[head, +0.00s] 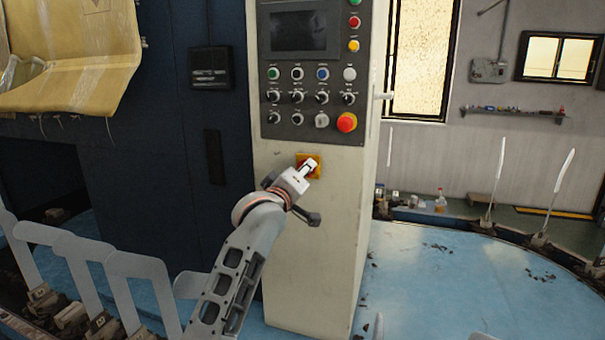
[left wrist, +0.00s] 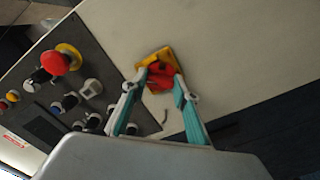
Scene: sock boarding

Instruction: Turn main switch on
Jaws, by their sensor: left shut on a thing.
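The main switch is a red knob on a yellow square plate (head: 299,160), set in the cream front of the control cabinet (head: 320,260) below the button panel. My left gripper (head: 311,166) reaches up to it and covers part of it in the head view. In the left wrist view the red knob (left wrist: 160,76) sits between my two fingertips, on the yellow plate (left wrist: 150,60). The left gripper (left wrist: 158,86) is shut on the red knob. The knob's exact turn angle is hard to tell. My right gripper is not in view.
The button panel (head: 335,75) with a dark screen (head: 298,31) and a red emergency button (head: 347,122) is just above the switch. Grey flat boards (head: 80,255) stand at lower left. A yellow sheet (head: 75,60) hangs at upper left. Blue floor (head: 440,280) lies right of the cabinet.

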